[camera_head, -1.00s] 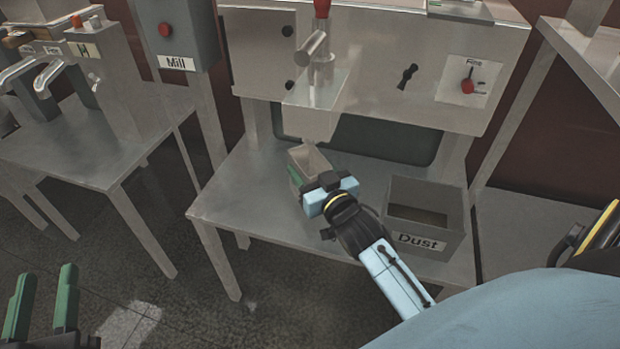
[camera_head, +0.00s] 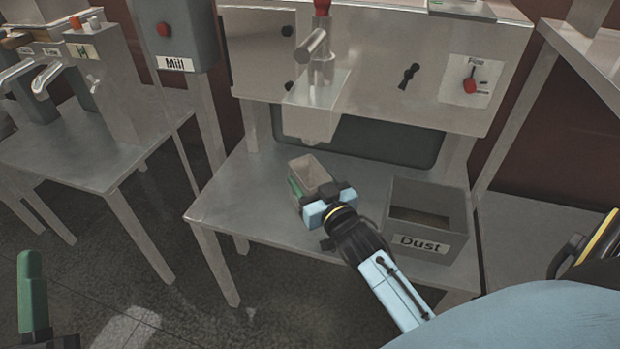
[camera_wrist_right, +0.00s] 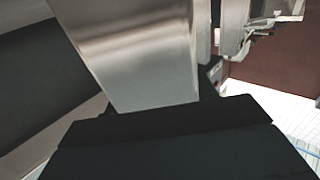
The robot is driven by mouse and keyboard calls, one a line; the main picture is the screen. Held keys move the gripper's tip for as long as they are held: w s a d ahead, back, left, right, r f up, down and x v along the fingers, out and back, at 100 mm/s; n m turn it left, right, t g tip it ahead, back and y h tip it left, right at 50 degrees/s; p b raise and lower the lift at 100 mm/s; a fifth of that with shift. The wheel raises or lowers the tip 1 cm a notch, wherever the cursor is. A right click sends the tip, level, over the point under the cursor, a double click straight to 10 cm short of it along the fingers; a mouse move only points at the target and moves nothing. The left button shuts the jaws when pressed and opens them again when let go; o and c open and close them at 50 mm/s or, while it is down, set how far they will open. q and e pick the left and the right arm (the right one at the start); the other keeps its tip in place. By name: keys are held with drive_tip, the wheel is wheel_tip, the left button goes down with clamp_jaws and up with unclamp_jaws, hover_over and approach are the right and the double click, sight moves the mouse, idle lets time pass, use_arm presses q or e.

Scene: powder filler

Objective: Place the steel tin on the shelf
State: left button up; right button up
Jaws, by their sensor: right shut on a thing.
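The steel tin (camera_head: 310,170) is an open, squarish grey metal container on or just above the steel table, in front of the filler's spout. My right gripper (camera_head: 312,194) is shut on the tin, with a green finger along its left side. The tin's metal wall (camera_wrist_right: 140,60) fills the upper middle of the right wrist view. The tin's base is partly hidden by the gripper. My left gripper (camera_head: 32,295) shows at the lower left edge; only one green finger is clear. The shelf (camera_head: 585,50) appears to be the metal rack at the upper right.
A grey box labelled Dust (camera_head: 455,222) stands right of my right gripper. The filler (camera_head: 370,60) with its spout (camera_head: 312,112) overhangs the back of the table (camera_head: 250,195). A second table (camera_head: 75,150) with machines stands at the left.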

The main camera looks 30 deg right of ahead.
drive_tip(key=shift+f, duration=0.1)
drive_tip(key=o, duration=1)
drive_tip(key=shift+f, duration=0.15)
